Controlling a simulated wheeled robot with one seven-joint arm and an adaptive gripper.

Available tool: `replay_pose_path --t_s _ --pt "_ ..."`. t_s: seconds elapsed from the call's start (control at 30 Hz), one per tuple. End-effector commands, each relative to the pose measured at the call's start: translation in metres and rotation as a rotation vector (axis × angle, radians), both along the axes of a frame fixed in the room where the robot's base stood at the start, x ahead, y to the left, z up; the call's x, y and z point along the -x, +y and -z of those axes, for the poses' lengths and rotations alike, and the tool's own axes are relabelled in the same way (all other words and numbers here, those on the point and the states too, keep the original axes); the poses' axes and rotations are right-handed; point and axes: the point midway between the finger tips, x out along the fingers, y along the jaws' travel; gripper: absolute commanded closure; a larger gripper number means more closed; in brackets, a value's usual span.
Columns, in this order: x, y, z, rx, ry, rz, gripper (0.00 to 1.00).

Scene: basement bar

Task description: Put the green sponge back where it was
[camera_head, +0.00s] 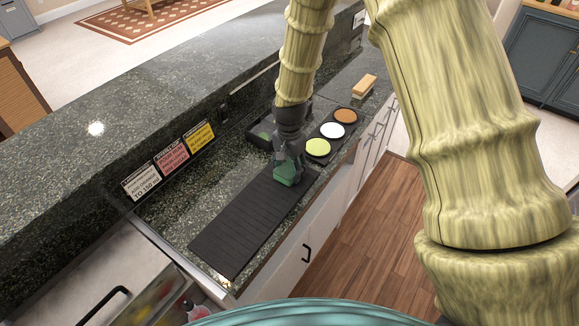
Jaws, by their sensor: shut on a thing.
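My gripper (290,164) is over the lower counter, pointing down at the far end of a black ribbed mat (243,225). It is shut on the green sponge (286,174), which shows just below the fingers. I cannot tell whether the sponge touches the mat or hangs a little above it. Behind my gripper, a dark tray (257,131) stands against the raised bar wall, with something green (265,135) inside it, partly hidden by my arm.
A black holder with a green disc (318,147), a white disc (333,130) and an orange-brown disc (345,115) is right of my gripper. A wooden brush (364,86) lies beyond. Three signs (170,157) lean on the raised granite bar (130,110). The counter's front edge is close.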

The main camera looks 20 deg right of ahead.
Motion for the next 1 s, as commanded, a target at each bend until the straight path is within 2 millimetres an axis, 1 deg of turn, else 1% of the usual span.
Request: replay_pose_path --t_s 0.13,0.53,0.57,0.63,0.67,1.0 --pt "0.0 0.0 0.008 0.0 0.0 0.0 0.73" --pt "0.0 0.0 0.013 0.0 -0.001 0.0 0.73" --pt "0.0 0.0 0.012 0.0 -0.001 0.0 0.38" --pt "0.0 0.0 0.012 0.0 -0.001 0.0 0.25" --pt "0.0 0.0 0.012 0.0 -0.001 0.0 0.22" --pt "0.0 0.0 0.011 0.0 -0.001 0.0 0.22"
